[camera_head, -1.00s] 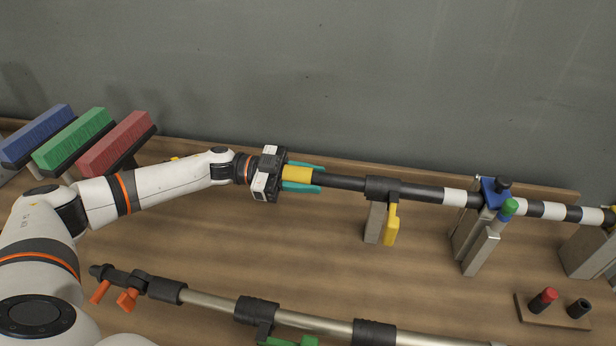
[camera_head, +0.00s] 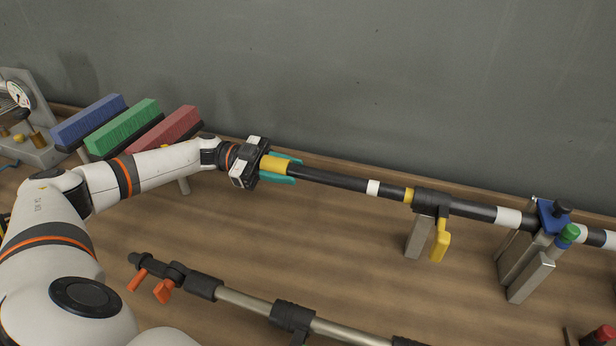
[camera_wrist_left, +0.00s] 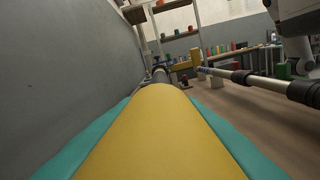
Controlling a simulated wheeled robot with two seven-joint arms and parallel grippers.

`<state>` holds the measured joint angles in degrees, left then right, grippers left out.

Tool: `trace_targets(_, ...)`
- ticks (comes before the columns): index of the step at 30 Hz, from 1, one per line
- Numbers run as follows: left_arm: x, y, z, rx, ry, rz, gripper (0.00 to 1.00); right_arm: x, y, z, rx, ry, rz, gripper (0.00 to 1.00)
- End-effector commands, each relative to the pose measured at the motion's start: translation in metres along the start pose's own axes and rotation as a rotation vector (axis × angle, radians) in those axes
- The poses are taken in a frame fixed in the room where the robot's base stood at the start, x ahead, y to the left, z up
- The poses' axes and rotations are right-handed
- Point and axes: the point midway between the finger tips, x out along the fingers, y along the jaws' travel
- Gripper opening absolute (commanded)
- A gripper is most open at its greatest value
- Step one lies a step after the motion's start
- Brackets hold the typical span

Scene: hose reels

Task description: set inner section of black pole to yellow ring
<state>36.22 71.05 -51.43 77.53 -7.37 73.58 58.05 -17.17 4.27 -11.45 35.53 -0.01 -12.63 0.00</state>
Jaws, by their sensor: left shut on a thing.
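My left gripper (camera_head: 280,168) is shut on the yellow end grip (camera_head: 272,165) of the black pole's inner section (camera_head: 335,180). In the left wrist view the yellow grip (camera_wrist_left: 160,135) fills the middle between the teal fingers, and the pole runs away from it. A white ring (camera_head: 373,188) shows on the inner section. The yellow ring (camera_head: 409,195) shows just left of the black collar (camera_head: 430,202), at or against its edge. A yellow lever (camera_head: 441,238) hangs below the collar. My right gripper is not in view.
A blue clamp (camera_head: 552,215) on grey stands holds the outer section at right. A second pole with orange levers (camera_head: 163,290) and a metal tube (camera_head: 250,303) lies in front. Blue, green and red brushes (camera_head: 170,132) stand behind my left arm.

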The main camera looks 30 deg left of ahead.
Motion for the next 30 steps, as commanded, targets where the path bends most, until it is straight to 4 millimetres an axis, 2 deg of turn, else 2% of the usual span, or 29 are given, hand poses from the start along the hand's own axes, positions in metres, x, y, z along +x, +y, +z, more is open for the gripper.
trace_targets(9,-0.003,-0.001,0.0,-0.001,0.003,-0.002,0.0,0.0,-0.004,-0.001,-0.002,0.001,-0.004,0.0)
trace_targets(10,-0.003,-0.001,0.0,-0.001,0.003,-0.002,0.37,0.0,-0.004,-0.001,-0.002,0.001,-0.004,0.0)
trace_targets(14,-0.003,-0.001,0.0,-0.001,0.002,-0.002,0.57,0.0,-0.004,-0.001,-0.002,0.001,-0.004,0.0)
trace_targets(23,-0.003,0.0,0.002,0.001,0.002,-0.001,0.57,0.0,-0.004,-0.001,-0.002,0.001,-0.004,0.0)
trace_targets(26,-0.003,0.003,0.01,0.004,0.002,0.0,0.57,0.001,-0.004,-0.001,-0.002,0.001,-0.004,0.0)
trace_targets(30,-0.003,0.008,0.033,0.004,0.002,-0.002,0.57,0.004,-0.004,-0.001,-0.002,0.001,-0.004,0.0)
